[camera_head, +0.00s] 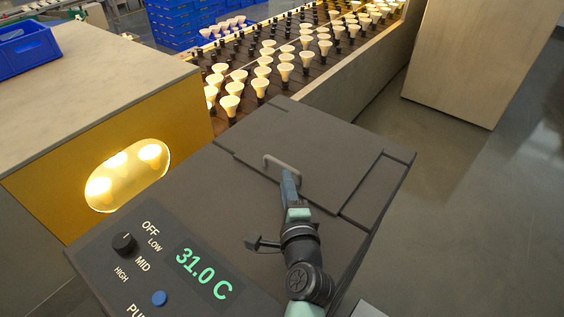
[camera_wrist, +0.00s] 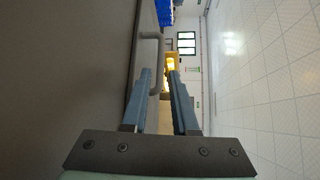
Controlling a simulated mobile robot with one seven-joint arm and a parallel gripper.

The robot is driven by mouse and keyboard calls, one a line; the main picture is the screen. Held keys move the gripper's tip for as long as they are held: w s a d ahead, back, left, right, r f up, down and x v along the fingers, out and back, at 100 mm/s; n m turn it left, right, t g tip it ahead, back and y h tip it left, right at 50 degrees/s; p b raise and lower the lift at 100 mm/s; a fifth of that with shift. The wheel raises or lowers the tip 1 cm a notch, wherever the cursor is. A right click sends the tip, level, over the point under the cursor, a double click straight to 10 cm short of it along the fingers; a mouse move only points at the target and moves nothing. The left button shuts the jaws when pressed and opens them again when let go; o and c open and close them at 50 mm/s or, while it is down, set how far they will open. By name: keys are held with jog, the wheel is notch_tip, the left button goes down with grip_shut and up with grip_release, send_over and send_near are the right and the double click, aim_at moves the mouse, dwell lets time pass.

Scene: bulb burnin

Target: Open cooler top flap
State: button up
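The cooler (camera_head: 200,195) is a dark grey box with a top flap (camera_head: 320,160) that lies flat and closed. A light grey bar handle (camera_head: 272,157) stands up from the flap. My gripper (camera_head: 289,174) reaches over the cooler top, its tips at the near right end of the handle. In the wrist view my gripper (camera_wrist: 160,72) has its two blue fingers apart. The handle (camera_wrist: 160,55) shows in the gap between them, beside the flap surface (camera_wrist: 70,80). I cannot tell whether either finger touches the handle.
A panel with a knob (camera_head: 124,243), a blue button (camera_head: 159,298) and a 31.0 C display (camera_head: 208,272) is at the cooler's front left. Racks of bulbs (camera_head: 285,70) stand behind. A yellow-fronted counter (camera_head: 60,190) is at left. Floor at right is clear.

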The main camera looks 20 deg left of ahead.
aim_at(282, 163)
jog(key=x, duration=0.7)
jog(key=shift+w, duration=0.15)
jog(key=shift+c, duration=0.2)
grip_shut()
dwell(1.1)
